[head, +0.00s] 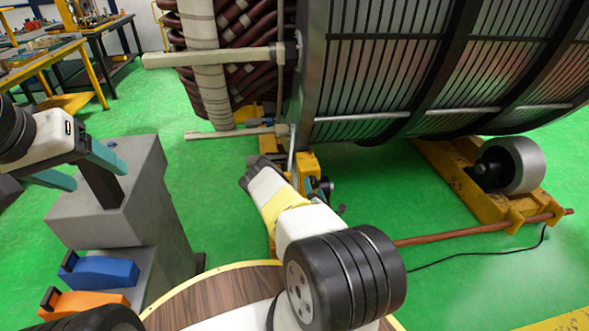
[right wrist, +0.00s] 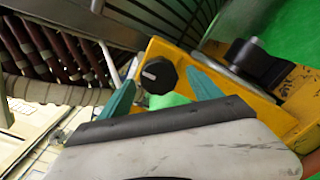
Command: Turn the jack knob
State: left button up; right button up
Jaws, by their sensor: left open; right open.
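The jack knob (right wrist: 158,75) is black with a pale mark on its face. It sits on a yellow jack body (right wrist: 178,57) in the right wrist view. My right gripper (right wrist: 161,78) is open, with one teal finger on each side of the knob and visible gaps between. The knob is not clearly visible in the head view, where my right arm reaches towards the yellow parts (head: 309,165) under the stator (head: 420,60). My left gripper (head: 82,168) is open and empty over a grey block at the left.
The grey block (head: 110,205) stands at the left, with blue (head: 105,271) and orange (head: 85,304) tools below. A yellow roller stand (head: 460,180) supports the stator, with a copper-coloured rod (head: 480,229) beside it. Bars (head: 210,57) stick out left from the stator.

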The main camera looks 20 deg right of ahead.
jog(key=v, duration=0.4)
jog(key=shift+s, duration=0.2)
jog(key=shift+s, duration=0.1)
